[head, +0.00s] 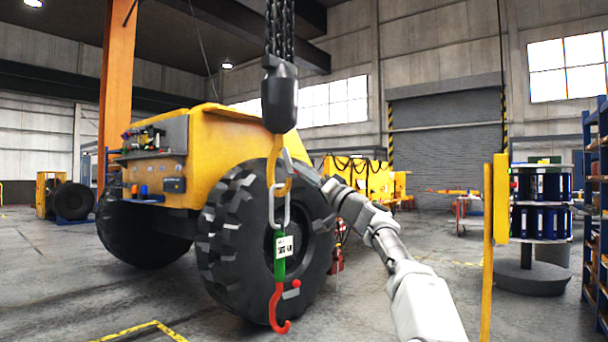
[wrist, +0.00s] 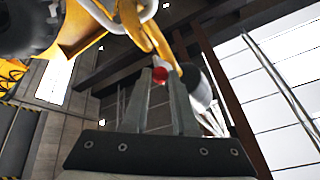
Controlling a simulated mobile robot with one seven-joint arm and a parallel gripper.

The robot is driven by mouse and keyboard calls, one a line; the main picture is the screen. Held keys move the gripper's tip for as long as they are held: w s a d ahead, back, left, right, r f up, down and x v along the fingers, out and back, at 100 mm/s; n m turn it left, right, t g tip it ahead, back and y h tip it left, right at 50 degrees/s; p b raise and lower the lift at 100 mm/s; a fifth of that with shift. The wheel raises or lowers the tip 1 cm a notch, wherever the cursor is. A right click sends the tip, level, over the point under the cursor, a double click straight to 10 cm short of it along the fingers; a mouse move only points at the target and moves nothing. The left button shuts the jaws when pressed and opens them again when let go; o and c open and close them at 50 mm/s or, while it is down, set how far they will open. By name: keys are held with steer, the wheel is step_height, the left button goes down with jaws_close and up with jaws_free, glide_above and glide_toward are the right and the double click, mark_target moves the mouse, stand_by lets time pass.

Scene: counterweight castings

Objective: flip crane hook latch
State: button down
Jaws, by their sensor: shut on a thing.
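The yellow crane hook (head: 278,168) hangs below a dark hook block (head: 279,95) in the head view. My gripper (head: 288,160) reaches it from the right, at the open side of the hook. In the wrist view the yellow hook (wrist: 152,32) rises just beyond the fingertips. My gripper (wrist: 158,80) is shut on a small red knob (wrist: 159,74), which appears to belong to the hook latch. The latch itself is mostly hidden, so I cannot tell its angle. A grey oblong link (head: 272,212) hangs in the hook.
Below the link hang a green piece with a white tag (head: 285,246) and a red hook (head: 275,312). A yellow vehicle (head: 222,140) with a big tyre (head: 225,240) stands close behind. A yellow post (head: 488,240) and a round rack (head: 540,222) stand at right.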

steer(key=c, duration=0.7)
jaws_free()
steer(key=shift+d+f, duration=0.1)
steer(key=shift+b+v, duration=2.55)
steer(key=shift+v, duration=6.05)
